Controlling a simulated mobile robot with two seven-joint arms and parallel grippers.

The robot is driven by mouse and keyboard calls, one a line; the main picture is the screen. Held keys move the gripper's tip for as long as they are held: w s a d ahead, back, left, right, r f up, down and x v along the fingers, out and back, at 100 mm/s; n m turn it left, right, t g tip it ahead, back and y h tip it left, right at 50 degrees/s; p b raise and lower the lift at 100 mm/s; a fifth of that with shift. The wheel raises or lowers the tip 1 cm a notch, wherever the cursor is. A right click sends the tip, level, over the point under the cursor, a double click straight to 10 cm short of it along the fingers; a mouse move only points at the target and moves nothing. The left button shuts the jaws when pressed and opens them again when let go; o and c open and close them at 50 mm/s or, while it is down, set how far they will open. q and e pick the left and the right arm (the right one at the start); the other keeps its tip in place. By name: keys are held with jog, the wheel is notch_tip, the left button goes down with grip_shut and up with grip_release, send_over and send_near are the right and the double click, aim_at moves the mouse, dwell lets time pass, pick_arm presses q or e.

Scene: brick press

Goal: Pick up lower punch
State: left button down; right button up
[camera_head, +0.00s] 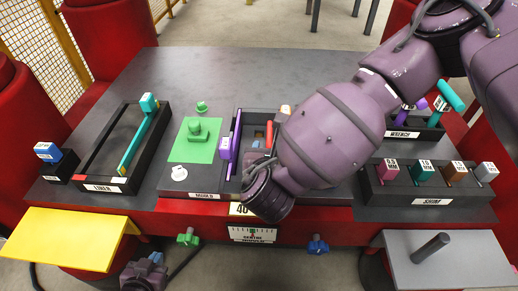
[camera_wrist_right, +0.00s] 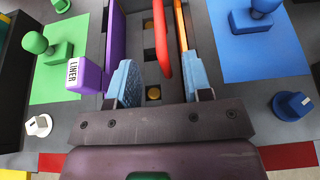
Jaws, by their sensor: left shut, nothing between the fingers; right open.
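I see no part labelled as the lower punch. The mould bay (camera_head: 285,113), marked MOULD, is in the middle of the table, partly hidden by my right arm. In the right wrist view a red upright piece (camera_wrist_right: 161,38) and an orange bar (camera_wrist_right: 182,22) stand in it, with a yellow spot (camera_wrist_right: 153,92) on its dark floor. My right gripper (camera_wrist_right: 162,85) is open over the bay, its blue fingers apart with nothing held between them. In the head view its fingers are mostly hidden by the arm. My left gripper (camera_head: 150,263) is shut and empty, low in front of the table.
A purple LINER block (camera_wrist_right: 86,78) stands beside the bay. A green knobbed block (camera_head: 196,131) is on a green mat; a blue one (camera_wrist_right: 252,18) is on a blue mat. The liner tray (camera_head: 84,168) lies left, the shim rack (camera_head: 425,190) right, yellow (camera_head: 60,240) and grey (camera_head: 470,262) shelves in front.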

aim_at(269, 134)
jog(key=shift+x, duration=1)
jog(key=shift+p+x, duration=0.3)
jog(key=shift+x, duration=0.5)
jog(key=x, duration=0.1)
jog(key=p+x, duration=0.1)
jog(key=x, duration=0.1)
jog(key=shift+w+r, duration=0.2)
jog(key=shift+w+f, duration=0.25)
jog(key=shift+w, duration=0.3)
grip_shut()
